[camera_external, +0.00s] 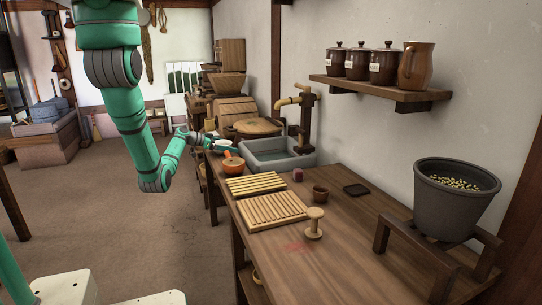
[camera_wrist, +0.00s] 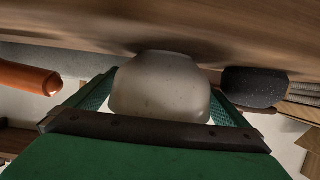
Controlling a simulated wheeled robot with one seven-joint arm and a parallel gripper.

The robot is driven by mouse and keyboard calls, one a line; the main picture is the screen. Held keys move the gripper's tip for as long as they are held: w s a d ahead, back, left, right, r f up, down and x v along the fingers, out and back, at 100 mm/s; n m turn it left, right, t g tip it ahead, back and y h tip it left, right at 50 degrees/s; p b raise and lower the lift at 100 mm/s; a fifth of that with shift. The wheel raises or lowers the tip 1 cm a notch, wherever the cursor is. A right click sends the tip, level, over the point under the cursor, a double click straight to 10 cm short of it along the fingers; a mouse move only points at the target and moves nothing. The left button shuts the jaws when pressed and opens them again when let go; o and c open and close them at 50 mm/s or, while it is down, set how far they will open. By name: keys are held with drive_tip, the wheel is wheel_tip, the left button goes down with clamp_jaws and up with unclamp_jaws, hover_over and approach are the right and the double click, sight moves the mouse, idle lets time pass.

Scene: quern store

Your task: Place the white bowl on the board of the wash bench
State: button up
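The white bowl (camera_wrist: 160,90) fills the middle of the wrist view, between the two fingers of my gripper (camera_wrist: 162,98). The fingers appear to touch it on both sides. Its far end is close to a brown wooden surface; whether it touches cannot be told. In the external view the white bowl (camera_external: 222,143) is small, at the far end of the wash bench (camera_external: 340,250), with my gripper (camera_external: 214,142) reaching to it from the left. Two slatted wooden boards, the farther (camera_external: 256,185) and the nearer (camera_external: 274,211), lie on the bench in front of the sink.
An orange pan (camera_external: 233,164) stands just in front of the bowl; an orange handle (camera_wrist: 28,79) shows in the wrist view. The grey sink (camera_external: 262,163) and its tap (camera_external: 305,120) are to the right.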

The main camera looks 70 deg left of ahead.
drive_tip(key=shift+r, duration=0.1)
drive_tip(key=shift+s+r, duration=0.15)
drive_tip(key=shift+s, duration=0.05)
drive_tip(key=v, duration=1.1)
drive_tip(key=shift+s+r, duration=0.1)
drive_tip(key=shift+s, duration=0.2)
